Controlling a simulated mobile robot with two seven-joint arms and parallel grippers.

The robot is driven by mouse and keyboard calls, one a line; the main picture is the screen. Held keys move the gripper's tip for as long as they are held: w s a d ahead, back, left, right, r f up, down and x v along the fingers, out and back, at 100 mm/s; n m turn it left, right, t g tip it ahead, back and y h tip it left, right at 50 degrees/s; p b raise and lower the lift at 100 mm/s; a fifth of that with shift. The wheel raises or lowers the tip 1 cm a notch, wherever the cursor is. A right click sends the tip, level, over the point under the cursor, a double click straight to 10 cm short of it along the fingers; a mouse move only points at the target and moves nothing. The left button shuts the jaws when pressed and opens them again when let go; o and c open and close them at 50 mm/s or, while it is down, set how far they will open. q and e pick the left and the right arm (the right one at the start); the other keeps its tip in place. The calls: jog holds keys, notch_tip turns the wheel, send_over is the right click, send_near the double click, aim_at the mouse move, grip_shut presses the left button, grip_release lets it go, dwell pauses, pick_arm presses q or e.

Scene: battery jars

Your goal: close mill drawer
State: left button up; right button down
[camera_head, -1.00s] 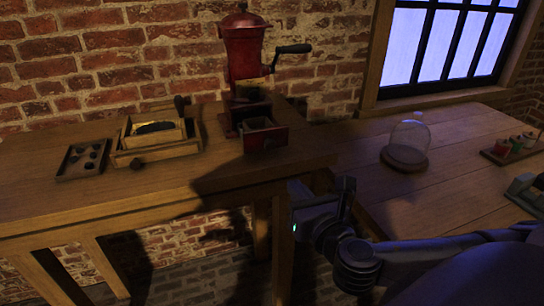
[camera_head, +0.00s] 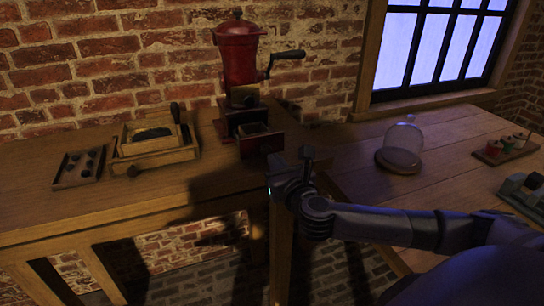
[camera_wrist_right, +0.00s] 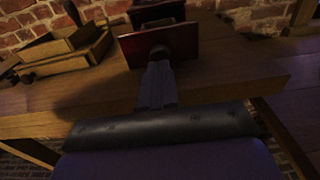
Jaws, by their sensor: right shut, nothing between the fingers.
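The red mill (camera_head: 238,62) with a side crank stands at the back of the wooden table against the brick wall. Its small drawer (camera_head: 260,141) sticks out at the front of the base, open at the top. In the right wrist view the drawer's red front (camera_wrist_right: 172,40) with its round knob shows just beyond the fingertips. My right gripper (camera_wrist_right: 158,72) is shut and empty, its fingers pointing at the knob; I cannot tell if they touch it. In the head view my right gripper (camera_head: 290,162) is in front of the drawer at the table edge. My left gripper is not in view.
Left of the mill are a wooden box (camera_head: 150,148) and a dark tray (camera_head: 79,168) with several small round pieces. On the right table (camera_head: 450,150) stand a glass dome (camera_head: 403,142) and a rack of coloured items (camera_head: 506,147).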

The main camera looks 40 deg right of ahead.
aim_at(263, 144)
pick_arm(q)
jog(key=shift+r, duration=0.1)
pick_arm(e)
jog(key=shift+x, duration=1.35)
jog(key=shift+w, duration=0.1)
